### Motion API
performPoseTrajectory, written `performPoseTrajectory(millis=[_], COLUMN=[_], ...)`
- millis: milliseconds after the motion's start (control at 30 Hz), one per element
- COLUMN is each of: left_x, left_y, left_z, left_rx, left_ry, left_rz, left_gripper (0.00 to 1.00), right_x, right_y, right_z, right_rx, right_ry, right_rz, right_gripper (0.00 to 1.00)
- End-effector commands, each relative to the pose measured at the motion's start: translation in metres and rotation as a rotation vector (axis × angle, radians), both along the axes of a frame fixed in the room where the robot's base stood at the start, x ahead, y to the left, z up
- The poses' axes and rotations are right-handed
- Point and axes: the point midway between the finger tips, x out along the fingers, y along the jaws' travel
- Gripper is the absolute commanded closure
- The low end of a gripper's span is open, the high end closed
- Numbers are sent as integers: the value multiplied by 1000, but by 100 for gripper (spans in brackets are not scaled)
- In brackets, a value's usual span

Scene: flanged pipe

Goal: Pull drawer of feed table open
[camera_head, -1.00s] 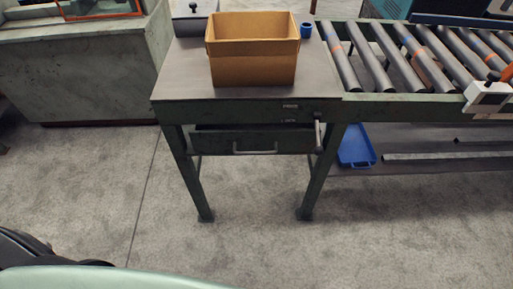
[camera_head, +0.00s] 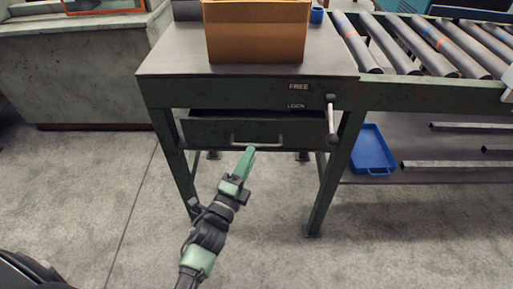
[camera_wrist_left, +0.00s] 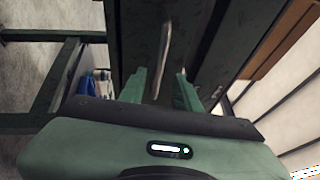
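The green feed table (camera_head: 160,87) stands ahead with its drawer (camera_head: 210,132) under the top. A dark gap shows above the drawer front. The drawer's pale bar handle (camera_head: 270,141) is at the middle of the front. My left gripper (camera_head: 247,160) is at the handle's left part, just in front of it or slightly below. In the left wrist view the gripper's two green fingers (camera_wrist_left: 160,88) are spread, with the handle (camera_wrist_left: 165,50) running between them. Contact cannot be told. My right gripper is not in view.
A lever (camera_head: 332,120) hangs at the table's right, beside labels reading FREE and LOCK. A cardboard box (camera_head: 257,32) and a blue ring (camera_head: 316,15) sit on top. A roller conveyor (camera_head: 430,45) adjoins at right, with a blue tray (camera_head: 372,150) below. The floor in front is clear.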

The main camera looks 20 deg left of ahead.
Motion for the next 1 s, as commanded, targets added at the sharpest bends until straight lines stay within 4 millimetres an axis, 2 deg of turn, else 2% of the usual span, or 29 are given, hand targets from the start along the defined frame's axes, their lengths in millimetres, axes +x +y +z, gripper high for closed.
performPoseTrajectory(millis=[100, 300, 667, 800, 1000], left_x=[21, 45, 51, 51, 51], left_y=[-2, -6, -6, -6, -6], left_z=[4, 8, 8, 8, 8], left_rx=[-1, -3, -4, -4, -4], left_ry=[-2, 1, 3, 3, 3], left_rz=[0, -1, 0, 0, 0], left_gripper=[67, 67, 67, 100, 100], right_x=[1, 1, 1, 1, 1], right_y=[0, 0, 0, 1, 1], right_z=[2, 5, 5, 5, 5], right_rx=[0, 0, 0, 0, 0], right_ry=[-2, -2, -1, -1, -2], right_rz=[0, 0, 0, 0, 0], right_gripper=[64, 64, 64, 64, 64])
